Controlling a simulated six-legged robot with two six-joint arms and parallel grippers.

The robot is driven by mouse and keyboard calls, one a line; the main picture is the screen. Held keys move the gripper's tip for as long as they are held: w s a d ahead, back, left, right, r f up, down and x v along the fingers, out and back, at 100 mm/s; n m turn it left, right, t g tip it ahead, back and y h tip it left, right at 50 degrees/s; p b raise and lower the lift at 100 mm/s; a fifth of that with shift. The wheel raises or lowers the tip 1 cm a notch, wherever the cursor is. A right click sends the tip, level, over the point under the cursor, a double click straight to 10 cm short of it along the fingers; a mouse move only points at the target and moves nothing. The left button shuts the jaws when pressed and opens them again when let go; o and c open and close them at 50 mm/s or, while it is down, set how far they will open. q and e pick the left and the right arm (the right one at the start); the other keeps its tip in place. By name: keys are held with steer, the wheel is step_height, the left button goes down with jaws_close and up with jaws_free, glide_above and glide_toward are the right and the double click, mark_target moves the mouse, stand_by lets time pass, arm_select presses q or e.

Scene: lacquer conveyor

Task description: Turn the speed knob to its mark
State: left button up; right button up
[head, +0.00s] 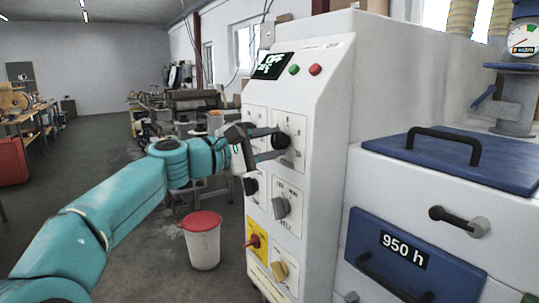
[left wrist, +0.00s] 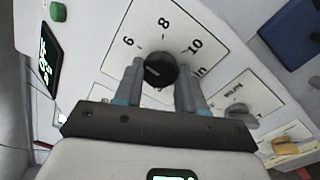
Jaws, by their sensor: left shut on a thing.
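The speed knob (left wrist: 160,70) is round and black with a short pale pointer line. It sits on a white dial plate (left wrist: 205,24) printed with 6, 8 and 10. It also shows in the head view (head: 281,140), on the front of the white control cabinet (head: 326,150). My left gripper (left wrist: 160,82) is shut on the knob, with one finger on each side of it. In the head view my left gripper (head: 268,142) reaches the panel from the left. I cannot make out a separate target mark. My right gripper is not in view.
Below are a grey knob (head: 281,207), a red switch on a yellow plate (head: 254,241) and a tan knob (head: 279,271). Above are a display (head: 272,66), a green button (head: 294,69) and a red button (head: 315,69). A red-lidded bin (head: 202,245) stands on the floor.

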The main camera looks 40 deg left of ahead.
arm_select(q)
steer(key=m+b, duration=0.3)
steer(key=m, duration=0.2)
steer(key=shift+f+m, duration=0.1)
steer(key=shift+m, duration=0.2)
steer(key=m+b, duration=0.1)
steer(key=m, duration=0.2)
steer(key=shift+m+b, duration=0.4)
steer(key=shift+m, duration=1)
steer(key=shift+r, duration=0.2)
steer(key=o, duration=1.1)
steer(key=shift+c, duration=0.2)
